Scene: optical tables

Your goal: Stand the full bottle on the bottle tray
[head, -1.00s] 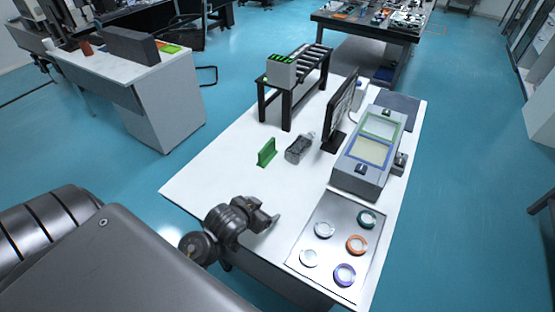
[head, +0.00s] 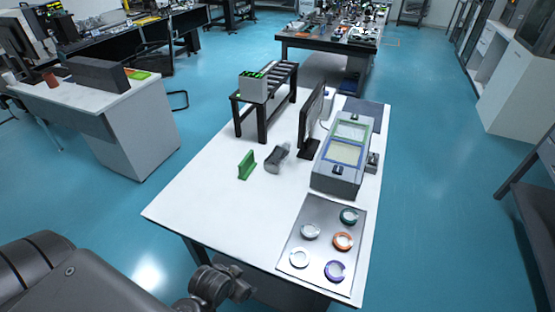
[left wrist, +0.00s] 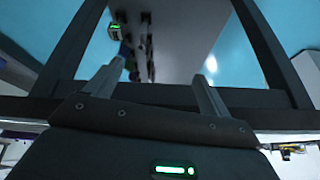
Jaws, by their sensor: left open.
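A clear grey bottle (head: 276,159) is on the white table, right of a green upright bracket (head: 246,165) and left of the monitor. It leans to the right in the picture; I cannot tell whether it stands or lies, or how full it is. A flat grey metal tray (head: 324,220) with several coloured rings lies at the near right of the table; it may be the bottle tray. My left gripper (head: 237,288) is at the table's near edge, far from the bottle. In the left wrist view its fingers (left wrist: 157,85) are apart with nothing between them. My right gripper is not in view.
The white table (head: 200,205) has free room at its near left. A monitor (head: 312,115) and a grey device with framed windows (head: 343,155) stand behind the tray.

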